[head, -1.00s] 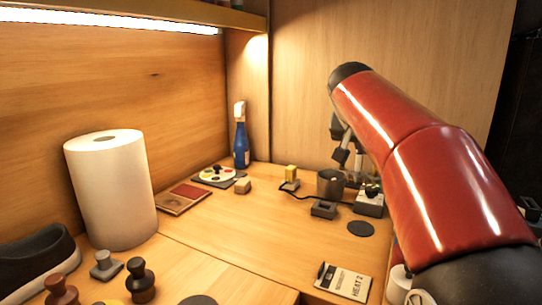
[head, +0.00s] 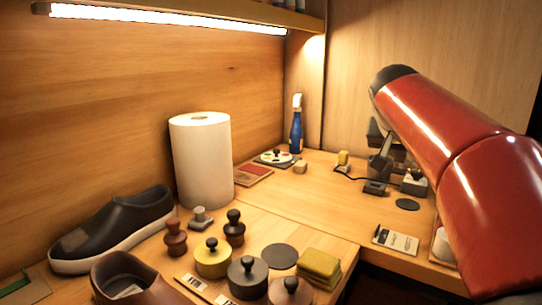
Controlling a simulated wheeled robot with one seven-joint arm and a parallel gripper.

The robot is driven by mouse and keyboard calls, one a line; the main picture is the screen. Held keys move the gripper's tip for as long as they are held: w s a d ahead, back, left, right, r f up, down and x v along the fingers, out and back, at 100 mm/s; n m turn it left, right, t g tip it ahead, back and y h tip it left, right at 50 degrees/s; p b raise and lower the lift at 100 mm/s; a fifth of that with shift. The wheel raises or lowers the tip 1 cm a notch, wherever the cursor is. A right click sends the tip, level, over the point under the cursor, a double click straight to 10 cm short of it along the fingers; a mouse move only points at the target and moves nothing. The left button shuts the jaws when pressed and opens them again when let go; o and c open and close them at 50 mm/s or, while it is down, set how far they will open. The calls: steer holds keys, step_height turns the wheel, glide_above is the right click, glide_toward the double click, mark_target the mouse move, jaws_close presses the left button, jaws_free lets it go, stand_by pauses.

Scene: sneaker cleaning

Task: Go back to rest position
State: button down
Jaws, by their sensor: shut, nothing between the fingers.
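My red and black arm reaches in from the right side of the head view. My gripper (head: 379,165) points down below the arm's black end, over the back right of the bench. It is small and dark here, partly hidden by the arm, and holds nothing. It is close in the picture to a grey metal cup (head: 380,168) and a small grey device (head: 414,183); I cannot tell the gap between them.
A black sneaker (head: 115,228) and a brown shoe (head: 125,280) are at the left. A paper towel roll (head: 202,165), a blue spray bottle (head: 296,130), several knobbed pots, yellow cloths (head: 320,266) and a card (head: 396,239) stand around. The bench middle (head: 310,205) is clear.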

steer(key=s+a+f+n+y, duration=0.1)
steer(key=s+a+f+n, duration=0.1)
steer(key=s+a+f, duration=0.2)
steer(key=s+a+f+n+g+y, duration=0.1)
steer(key=s+a+f, duration=0.3)
steer(key=s+f, duration=0.7)
steer(key=s+a+f+n+y, duration=0.2)
steer(key=s+f, duration=0.6)
steer(key=s, duration=0.4)
steer(key=shift+s+a+n+g+y, duration=0.25)
steer(key=shift+a+n+g+y, duration=0.25)
steer(key=shift+a, duration=0.45)
